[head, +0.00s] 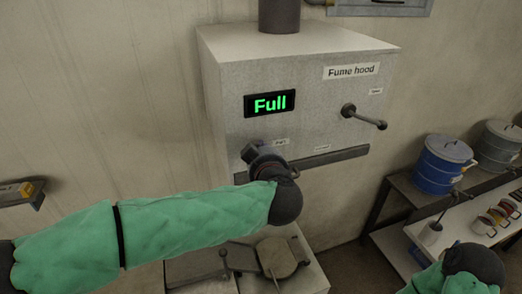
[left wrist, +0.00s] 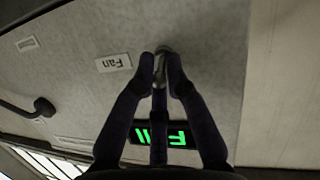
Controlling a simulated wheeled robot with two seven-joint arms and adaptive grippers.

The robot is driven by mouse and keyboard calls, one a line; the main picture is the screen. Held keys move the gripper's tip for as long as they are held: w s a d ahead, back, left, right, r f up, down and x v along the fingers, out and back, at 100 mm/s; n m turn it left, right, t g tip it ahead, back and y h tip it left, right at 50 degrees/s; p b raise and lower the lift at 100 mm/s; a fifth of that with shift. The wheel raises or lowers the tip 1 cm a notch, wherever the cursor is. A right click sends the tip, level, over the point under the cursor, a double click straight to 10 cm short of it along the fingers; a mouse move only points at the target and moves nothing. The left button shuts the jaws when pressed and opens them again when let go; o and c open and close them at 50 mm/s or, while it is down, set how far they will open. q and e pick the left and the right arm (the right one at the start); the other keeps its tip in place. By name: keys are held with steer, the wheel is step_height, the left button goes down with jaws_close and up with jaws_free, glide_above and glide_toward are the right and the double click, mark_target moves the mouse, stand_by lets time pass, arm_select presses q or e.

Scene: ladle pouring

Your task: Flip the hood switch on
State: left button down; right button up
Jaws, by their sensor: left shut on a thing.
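The fume hood (head: 310,90) is a pale box on the wall with a green lit display (head: 269,103) reading "Full". My left gripper (head: 258,155) is at the lower left of its front face, near a small label, and its fingertips are mostly hidden in the head view. In the left wrist view my left gripper (left wrist: 161,70) has its fingers closed on a small metallic switch (left wrist: 161,62) next to the "Fan" label (left wrist: 114,63). The switch is hidden in the head view, and I cannot tell its position. My right arm shows at the lower right, its fingers out of view.
A dark strip (head: 325,158) runs along the lower front. Below stands a pale unit with a round lid (head: 276,257).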

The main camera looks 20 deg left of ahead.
arm_select(q)
steer(key=shift+r, duration=0.1)
steer(key=c, duration=1.5)
jaws_free()
steer(key=shift+d, duration=0.1)
steer(key=v, duration=1.2)
